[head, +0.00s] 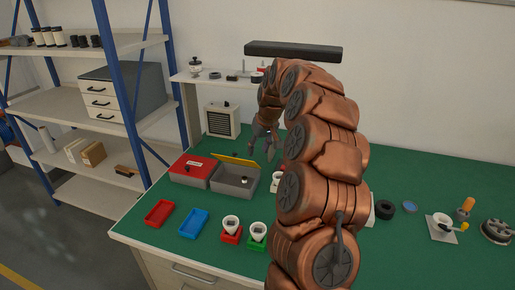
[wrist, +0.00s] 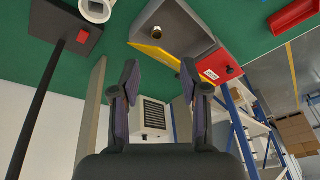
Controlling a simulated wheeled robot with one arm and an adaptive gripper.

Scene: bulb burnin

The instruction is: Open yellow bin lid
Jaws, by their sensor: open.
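The yellow bin is a grey box (head: 236,188) on the green bench, with its yellow lid (head: 238,160) raised along the back edge. The lid stands open, and a small object (head: 244,180) shows inside the box. My gripper (head: 264,152) is just right of the lid, above the bench. In the wrist view my gripper (wrist: 158,80) has its fingers apart with nothing between them.
A red-lidded bin (head: 193,168) stands directly left. Red (head: 159,213) and blue (head: 194,223) trays and bulbs on red (head: 231,236) and green (head: 257,241) bases lie in front. A vented box (head: 221,121) stands behind. A blue-framed shelf (head: 112,100) is at left.

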